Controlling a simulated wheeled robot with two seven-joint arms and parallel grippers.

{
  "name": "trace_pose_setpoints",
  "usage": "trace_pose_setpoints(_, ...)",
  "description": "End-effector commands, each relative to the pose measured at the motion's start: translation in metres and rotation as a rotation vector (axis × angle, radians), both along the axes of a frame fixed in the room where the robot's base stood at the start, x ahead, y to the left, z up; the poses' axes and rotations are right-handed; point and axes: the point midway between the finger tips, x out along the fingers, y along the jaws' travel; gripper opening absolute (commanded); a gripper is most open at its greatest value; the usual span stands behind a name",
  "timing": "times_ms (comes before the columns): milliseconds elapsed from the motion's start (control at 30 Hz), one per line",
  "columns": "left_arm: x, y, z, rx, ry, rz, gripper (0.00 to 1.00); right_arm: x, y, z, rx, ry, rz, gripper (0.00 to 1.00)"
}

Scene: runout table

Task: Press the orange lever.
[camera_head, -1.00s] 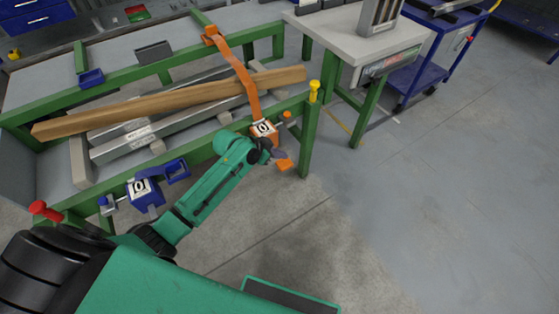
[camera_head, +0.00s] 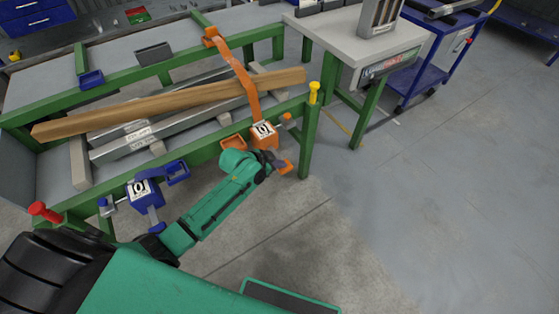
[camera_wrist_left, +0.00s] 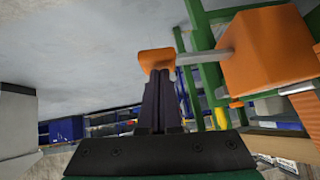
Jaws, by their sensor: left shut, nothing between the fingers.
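The orange ratchet box (camera_head: 264,134) with a white label sits on the table's front green rail, with an orange strap running up from it. Its orange lever (camera_head: 287,167) sticks out below and in front of the box. In the left wrist view the lever's orange end (camera_wrist_left: 156,60) is on a grey bar leading to the orange box (camera_wrist_left: 265,50). My left gripper (camera_head: 277,160) is shut and empty. Its dark fingers (camera_wrist_left: 158,90) reach up to the orange end and appear to meet it; I cannot tell if they touch. My right gripper is out of view.
A blue ratchet box (camera_head: 140,190) sits on the same rail to the left. A wooden beam (camera_head: 170,103) and grey metal bars lie on the runout table. A yellow knob (camera_head: 314,92) tops the right corner post. Open floor (camera_head: 430,200) lies to the right.

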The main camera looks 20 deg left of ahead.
Motion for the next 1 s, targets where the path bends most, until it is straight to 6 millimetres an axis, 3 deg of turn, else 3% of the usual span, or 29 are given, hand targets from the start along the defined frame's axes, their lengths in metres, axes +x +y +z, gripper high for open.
trace_pose_setpoints(333, -0.001, -0.001, -0.031, 0.19, -0.153, -0.001, 0.0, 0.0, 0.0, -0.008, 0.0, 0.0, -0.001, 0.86)
trace_pose_setpoints(633, 0.001, 0.002, -0.048, 0.186, -0.15, -0.001, 0.0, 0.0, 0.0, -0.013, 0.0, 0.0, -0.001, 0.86)
trace_pose_setpoints(1000, 0.001, 0.003, -0.055, 0.186, -0.146, 0.0, 0.0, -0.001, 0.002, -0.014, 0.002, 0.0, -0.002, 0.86)
